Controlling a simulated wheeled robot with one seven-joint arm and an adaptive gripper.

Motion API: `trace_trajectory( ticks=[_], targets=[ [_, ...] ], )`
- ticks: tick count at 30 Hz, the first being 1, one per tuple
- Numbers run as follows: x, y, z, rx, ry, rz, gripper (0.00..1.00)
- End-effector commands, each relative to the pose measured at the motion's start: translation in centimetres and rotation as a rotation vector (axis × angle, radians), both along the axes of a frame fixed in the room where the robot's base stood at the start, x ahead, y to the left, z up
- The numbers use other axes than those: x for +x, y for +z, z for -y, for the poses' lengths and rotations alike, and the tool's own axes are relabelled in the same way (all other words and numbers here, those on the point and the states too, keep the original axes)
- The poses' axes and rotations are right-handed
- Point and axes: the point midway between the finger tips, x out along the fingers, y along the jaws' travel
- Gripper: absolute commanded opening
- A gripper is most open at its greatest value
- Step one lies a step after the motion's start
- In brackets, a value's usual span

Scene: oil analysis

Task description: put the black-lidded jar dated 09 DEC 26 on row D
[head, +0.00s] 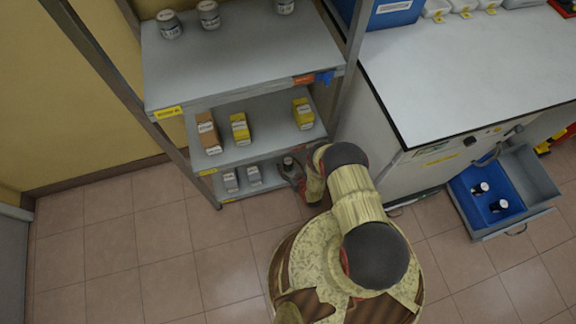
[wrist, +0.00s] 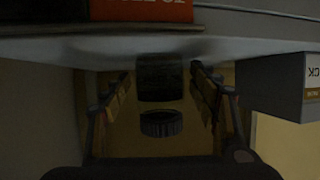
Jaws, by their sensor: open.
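My gripper (head: 291,172) reaches into the lowest shelf level at its right end. In the wrist view its fingers (wrist: 162,84) stand apart on either side of a dark cylinder (wrist: 160,78) and a ridged black ring like a lid (wrist: 161,124). The view is too dim to tell whether these are one jar, or whether a finger touches them. In the head view a small dark-topped jar (head: 288,161) shows at the fingertips. Two jars with black parts (head: 480,188) (head: 499,205) stand in the open drawer at right. No date is legible.
The grey shelf unit (head: 240,80) holds grey-lidded jars on top, yellow and brown boxes (head: 239,128) in the middle, and grey boxes (head: 230,180) on the lowest level. The shelf board above is close over my gripper. A grey box (wrist: 275,85) stands right in the wrist view.

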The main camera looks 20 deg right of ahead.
Motion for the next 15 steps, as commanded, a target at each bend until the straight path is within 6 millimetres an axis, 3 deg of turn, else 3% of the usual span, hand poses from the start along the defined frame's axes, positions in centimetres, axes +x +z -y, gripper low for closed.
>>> trace_trajectory(
  ticks=[5,15],
  targets=[
    [-1.8,1.0,0.4,0.0,-0.003,-0.003,0.6],
    [-8.0,3.8,1.7,0.0,-0.004,-0.001,0.6]
  ],
)
